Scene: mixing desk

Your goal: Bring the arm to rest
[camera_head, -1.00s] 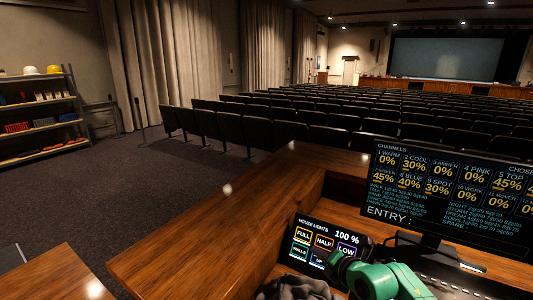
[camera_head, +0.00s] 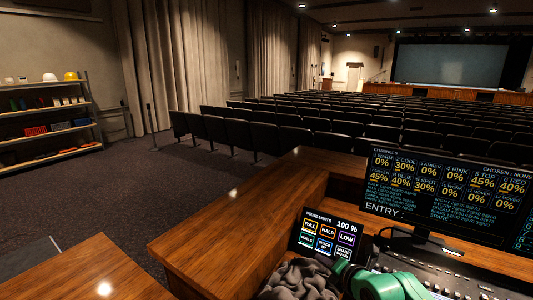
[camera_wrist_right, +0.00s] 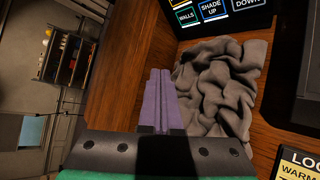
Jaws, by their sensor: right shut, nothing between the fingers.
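My right arm (camera_head: 390,284), with green links, comes in at the bottom right of the head view, over the desk. In the right wrist view my right gripper (camera_wrist_right: 160,75) has its two purple fingers together, with nothing between them. The fingers are over the wooden desk, just left of a crumpled grey cloth (camera_wrist_right: 222,85). The cloth also lies at the bottom of the head view (camera_head: 298,280), left of the arm. Whether the fingers touch the desk or cloth, I cannot tell. My left gripper is not in view.
A house lights touch panel (camera_head: 328,236) stands behind the cloth. A channel monitor (camera_head: 440,190) stands to its right, above a console (camera_head: 470,268). The wooden desk (camera_head: 235,220) is bare on its left. Seat rows and a shelf (camera_head: 45,128) are farther off.

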